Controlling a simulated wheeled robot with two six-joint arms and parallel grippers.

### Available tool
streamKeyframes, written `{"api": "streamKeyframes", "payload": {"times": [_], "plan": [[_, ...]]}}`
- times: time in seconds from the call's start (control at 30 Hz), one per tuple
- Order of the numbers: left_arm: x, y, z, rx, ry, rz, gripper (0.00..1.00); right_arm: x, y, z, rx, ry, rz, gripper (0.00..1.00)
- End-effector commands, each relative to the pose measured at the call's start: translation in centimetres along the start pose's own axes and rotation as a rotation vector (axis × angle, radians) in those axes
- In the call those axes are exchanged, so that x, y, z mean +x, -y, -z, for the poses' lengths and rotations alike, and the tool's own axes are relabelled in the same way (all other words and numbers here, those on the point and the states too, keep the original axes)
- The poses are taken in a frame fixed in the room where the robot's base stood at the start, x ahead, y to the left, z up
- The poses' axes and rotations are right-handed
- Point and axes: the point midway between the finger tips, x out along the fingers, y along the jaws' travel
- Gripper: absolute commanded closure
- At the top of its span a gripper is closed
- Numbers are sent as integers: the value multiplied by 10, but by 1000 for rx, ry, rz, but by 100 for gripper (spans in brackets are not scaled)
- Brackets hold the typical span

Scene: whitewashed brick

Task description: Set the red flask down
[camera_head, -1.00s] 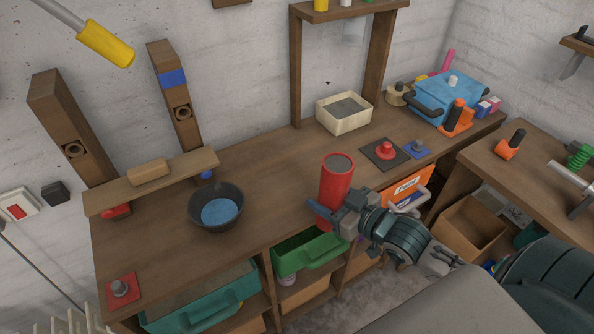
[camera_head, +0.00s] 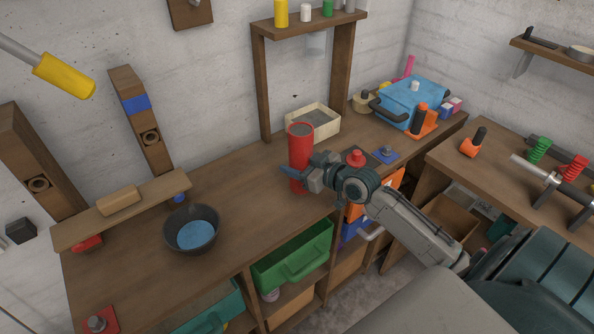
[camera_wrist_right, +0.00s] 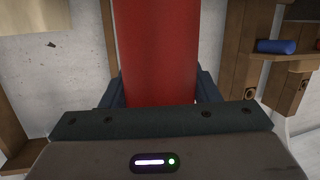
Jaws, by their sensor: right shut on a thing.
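The red flask (camera_head: 299,152) is upright, over the wooden workbench (camera_head: 245,190) in the head view. My right gripper (camera_head: 292,174) reaches in from the right and is shut on the flask's lower part. In the right wrist view the flask (camera_wrist_right: 158,50) fills the middle, between the two dark fingers. I cannot tell whether the flask's base touches the bench top. My left gripper is not in view.
A dark bowl with a blue inside (camera_head: 191,230) stands left on the bench. A cream box (camera_head: 322,133) stands behind the flask. A red knob (camera_head: 356,157) and blue toolbox (camera_head: 414,97) are to the right. Bench room between bowl and flask is clear.

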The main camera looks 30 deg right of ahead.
Motion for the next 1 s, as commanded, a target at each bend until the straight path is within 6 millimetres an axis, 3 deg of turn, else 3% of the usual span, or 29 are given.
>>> {"api": "streamKeyframes", "payload": {"times": [0.03,0.3,0.67,0.7,0.8,1.0], "plan": [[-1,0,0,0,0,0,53,5,-5,3,1,-6,-1,100],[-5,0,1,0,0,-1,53,10,-1,-31,1,-3,0,100],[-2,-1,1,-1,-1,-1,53,11,-1,-35,-1,-4,0,100],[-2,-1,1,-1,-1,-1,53,11,-1,-36,0,-2,0,43],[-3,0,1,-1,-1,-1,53,11,-1,-35,0,-1,0,23],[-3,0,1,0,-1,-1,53,11,-1,-35,0,-1,0,23]]}}
